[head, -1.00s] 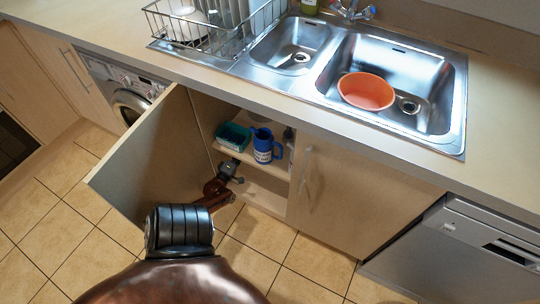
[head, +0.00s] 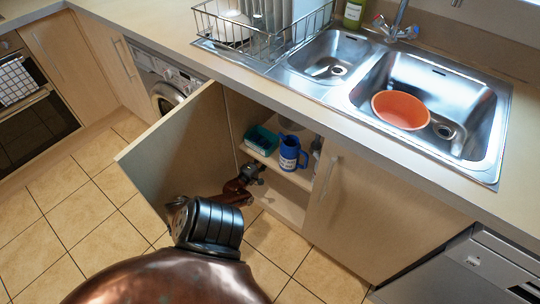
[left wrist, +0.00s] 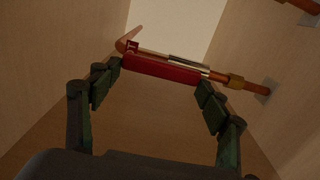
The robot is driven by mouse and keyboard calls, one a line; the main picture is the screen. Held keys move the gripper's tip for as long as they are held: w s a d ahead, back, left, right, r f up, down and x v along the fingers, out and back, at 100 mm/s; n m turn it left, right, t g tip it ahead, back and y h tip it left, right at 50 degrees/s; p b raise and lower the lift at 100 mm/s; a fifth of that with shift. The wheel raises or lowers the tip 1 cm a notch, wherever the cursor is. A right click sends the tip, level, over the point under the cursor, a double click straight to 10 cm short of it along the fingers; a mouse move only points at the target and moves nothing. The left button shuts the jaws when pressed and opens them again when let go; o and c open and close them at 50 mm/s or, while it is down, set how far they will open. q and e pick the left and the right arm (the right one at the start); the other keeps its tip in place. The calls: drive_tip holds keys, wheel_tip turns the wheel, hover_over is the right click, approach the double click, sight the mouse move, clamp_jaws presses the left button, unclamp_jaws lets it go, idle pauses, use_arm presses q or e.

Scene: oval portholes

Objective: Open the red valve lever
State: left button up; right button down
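The red valve lever (left wrist: 160,69) shows in the left wrist view, on a copper pipe with a brass fitting (left wrist: 236,82). My left gripper (left wrist: 158,80) is open, its dark fingers spread wide towards the two ends of the lever. I cannot tell whether either finger touches it. In the head view my left gripper (head: 250,173) is small and dark, low inside the open sink cabinet, at the end of my reddish arm. The lever cannot be made out there. My right gripper is out of view.
The open cabinet door (head: 178,150) stands left of my arm. The closed door (head: 365,205) is to the right. Tiled floor (head: 60,215) is clear at left.

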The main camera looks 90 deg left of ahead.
use_arm(q)
drive_tip(key=o, duration=0.5)
drive_tip(key=shift+d, duration=0.15)
drive_tip(key=v, duration=1.1)
drive_tip(key=shift+s+d, duration=0.25)
drive_tip(key=shift+d, duration=0.05)
